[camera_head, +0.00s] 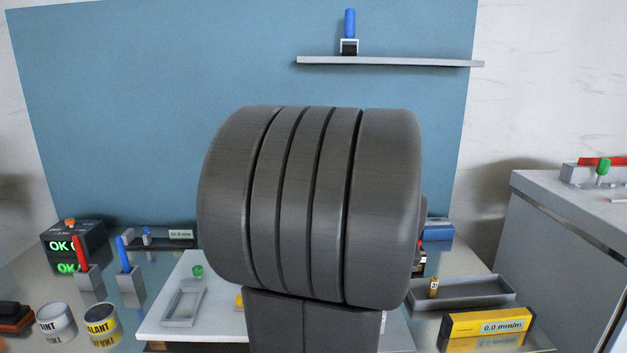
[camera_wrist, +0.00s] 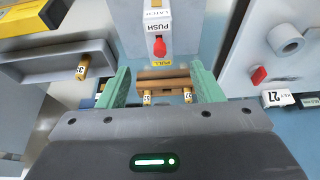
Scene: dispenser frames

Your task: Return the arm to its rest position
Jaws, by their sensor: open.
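My gripper (camera_wrist: 158,68) shows in the wrist view with its two green fingers apart. No object is seen clamped between them. Beyond the fingers is a dispenser (camera_wrist: 172,12) with a PUSH label, a red knob (camera_wrist: 159,47) and a PULL label. Brown cylinders (camera_wrist: 165,78) and small tagged brass pieces (camera_wrist: 147,97) lie below the knob, in the gap as seen; I cannot tell how far beyond the fingers they are. In the head view, my dark grey arm fills the middle and hides the dispenser area; the gripper does not show there.
A grey tray (camera_head: 484,304) with one brass piece (camera_head: 434,284) stands right, behind a yellow gauge (camera_head: 461,332). Cans (camera_head: 101,326) and holders (camera_head: 130,288) stand left. A white board (camera_head: 220,329) lies centre-left. A shelf (camera_head: 420,63) hangs above; a grey cabinet (camera_head: 560,240) stands right.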

